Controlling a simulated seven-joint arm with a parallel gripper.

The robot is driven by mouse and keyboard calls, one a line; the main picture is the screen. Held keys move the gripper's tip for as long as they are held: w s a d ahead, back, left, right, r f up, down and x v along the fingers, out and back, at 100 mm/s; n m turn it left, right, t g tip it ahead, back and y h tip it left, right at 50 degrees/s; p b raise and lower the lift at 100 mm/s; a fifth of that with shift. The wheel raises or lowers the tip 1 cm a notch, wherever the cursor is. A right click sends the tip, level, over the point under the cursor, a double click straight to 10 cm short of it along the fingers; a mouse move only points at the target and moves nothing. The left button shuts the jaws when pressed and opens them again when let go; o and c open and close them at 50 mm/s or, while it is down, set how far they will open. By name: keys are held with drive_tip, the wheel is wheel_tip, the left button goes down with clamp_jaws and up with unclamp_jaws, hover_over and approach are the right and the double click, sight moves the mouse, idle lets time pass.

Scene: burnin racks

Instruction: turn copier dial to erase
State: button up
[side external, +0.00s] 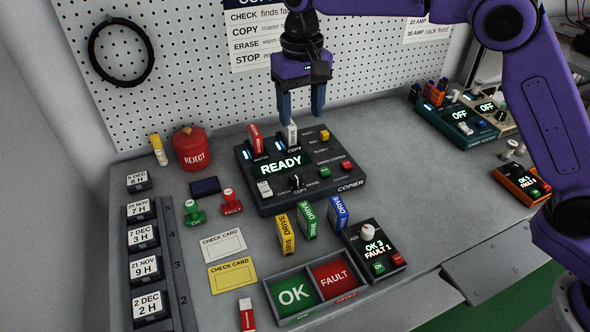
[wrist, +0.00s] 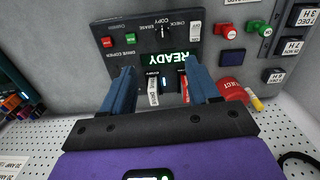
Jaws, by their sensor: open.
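The black copier (side external: 345,184) sits on the bench below the pegboard, its screen (side external: 280,165) lit and reading READY. Its small dark dial (side external: 296,181) with a white mark is on the front part, near CHECK, COPY and ERASE labels. A red drive (side external: 256,138) and a white drive (side external: 291,133) stand in the copier's rear slots. My gripper (side external: 301,112) is open and empty, above the white drive at the copier's rear, apart from the dial.
A white switch (side external: 264,188) and red and green buttons flank the dial. Yellow, green and blue drives (side external: 308,218) stand in front of the copier. A red REJECT pot (side external: 192,149) is at left. The OK/FAULT tray (side external: 318,304) lies nearer the front edge.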

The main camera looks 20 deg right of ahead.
sight(295, 175)
drive_tip(key=shift+m, duration=0.4)
drive_tip(key=f, duration=0.6)
drive_tip(key=w+f, duration=0.1)
drive_tip(key=f, duration=1.1)
drive_tip(key=shift+w+a, duration=0.25)
drive_tip(key=shift+w, duration=0.15)
drive_tip(key=shift+r, duration=0.1)
drive_tip(key=c, duration=1)
